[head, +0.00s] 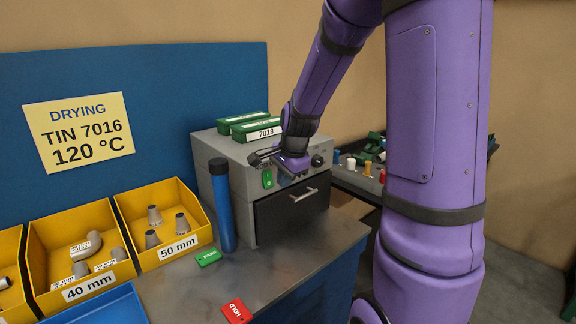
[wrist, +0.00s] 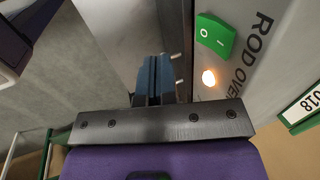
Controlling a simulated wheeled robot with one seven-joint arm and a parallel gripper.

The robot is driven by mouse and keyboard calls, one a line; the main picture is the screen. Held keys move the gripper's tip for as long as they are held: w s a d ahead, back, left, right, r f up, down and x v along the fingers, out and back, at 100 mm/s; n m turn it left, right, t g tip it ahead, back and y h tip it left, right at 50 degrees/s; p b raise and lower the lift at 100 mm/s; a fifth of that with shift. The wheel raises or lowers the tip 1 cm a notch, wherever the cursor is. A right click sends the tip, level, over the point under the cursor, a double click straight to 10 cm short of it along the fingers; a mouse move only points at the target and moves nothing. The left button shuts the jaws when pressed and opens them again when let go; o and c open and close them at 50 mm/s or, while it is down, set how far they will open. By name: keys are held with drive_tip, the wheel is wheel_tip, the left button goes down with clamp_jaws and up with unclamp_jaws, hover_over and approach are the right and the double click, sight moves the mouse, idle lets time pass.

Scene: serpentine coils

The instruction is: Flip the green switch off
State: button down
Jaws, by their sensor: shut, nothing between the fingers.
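The green switch (head: 267,179) is on the front of the grey rod oven (head: 225,160). In the wrist view the green rocker switch (wrist: 215,35) shows marks O and I, beside a glowing orange lamp (wrist: 208,78). I cannot tell for sure which side is pressed in.
The oven has a dark drawer door with a handle (head: 304,195). Red (head: 236,311) and green (head: 208,257) tags lie on the bench. Yellow bins (head: 165,252) are at left.

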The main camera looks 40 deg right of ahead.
sight(268, 179)
drive_tip(key=shift+w+a+f, duration=0.1)
drive_tip(key=shift+w+f, duration=0.25)
drive_tip(key=shift+w, duration=0.35)
drive_tip(key=shift+w+d+f, duration=0.1)
drive_tip(key=shift+w+f, duration=0.2)
drive_tip(key=shift+w, duration=0.45)
drive_tip(key=shift+w+a+f, duration=0.1)
drive_tip(key=shift+w+f, duration=0.25)
drive_tip(key=shift+w, duration=0.35)
